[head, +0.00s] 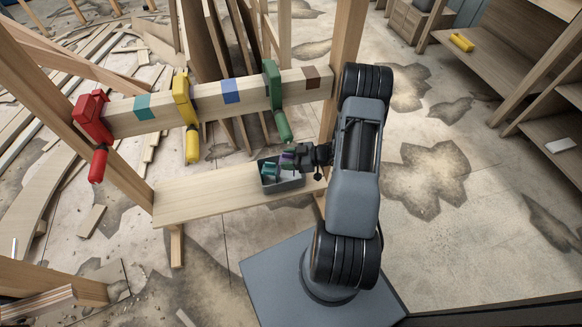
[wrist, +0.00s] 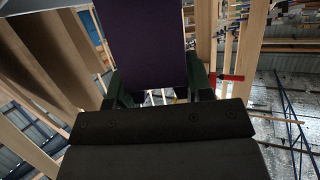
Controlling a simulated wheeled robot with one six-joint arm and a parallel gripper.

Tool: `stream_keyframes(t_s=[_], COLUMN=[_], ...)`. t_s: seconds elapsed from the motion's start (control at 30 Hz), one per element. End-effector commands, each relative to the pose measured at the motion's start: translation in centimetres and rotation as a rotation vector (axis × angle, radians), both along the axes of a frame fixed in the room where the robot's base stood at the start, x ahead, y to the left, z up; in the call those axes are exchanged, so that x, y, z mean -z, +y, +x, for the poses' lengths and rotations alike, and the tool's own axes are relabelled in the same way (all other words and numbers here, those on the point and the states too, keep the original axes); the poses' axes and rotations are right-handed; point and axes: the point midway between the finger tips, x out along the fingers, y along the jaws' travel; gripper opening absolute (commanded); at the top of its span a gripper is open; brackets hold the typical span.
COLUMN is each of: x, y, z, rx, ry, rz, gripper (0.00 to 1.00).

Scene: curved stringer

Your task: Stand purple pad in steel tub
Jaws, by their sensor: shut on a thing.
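My gripper (head: 300,156) is at the right end of the low plank, over the grey steel tub (head: 283,184). It is shut on the purple pad (head: 287,157), which shows only as a small patch between the fingers in the head view. In the wrist view the purple pad (wrist: 150,45) stands up large beyond the dark gripper body, between the green-tinted fingertips. The tub sits on the plank and holds a teal piece (head: 269,170). Whether the purple pad touches the tub is hidden by the gripper.
A beam above the plank carries a red clamp (head: 92,118), a yellow clamp (head: 185,105) and a green clamp (head: 274,90), with coloured patches between them. The green clamp's handle hangs close to the tub. The left of the plank (head: 190,200) is bare. Wooden posts stand at both ends.

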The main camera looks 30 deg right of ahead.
Motion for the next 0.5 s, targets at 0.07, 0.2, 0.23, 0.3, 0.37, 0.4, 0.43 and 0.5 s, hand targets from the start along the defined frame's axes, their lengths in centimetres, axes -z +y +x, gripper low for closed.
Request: stream_keyframes(t_s=[0.07,0.2,0.23,0.3,0.37,0.4,0.43,0.5], x=[1.2,1.8,1.9,2.0,2.2,2.4,2.7,3.5], y=[-0.6,-1.2,-1.3,-1.3,-1.5,-1.6,-1.7,-2.0], z=[0.5,0.9,1.0,1.1,1.2,1.3,1.4,1.6], rx=[0.002,0.003,0.003,0.003,0.003,0.003,0.003,0.004], ry=[-0.001,0.0,0.0,0.0,0.0,-0.001,-0.001,0.001], rz=[0.0,0.0,0.0,0.0,0.0,-0.001,-0.001,0.0], gripper=[0.23,0.23,0.23,0.23,0.23,0.23,0.23,0.23])
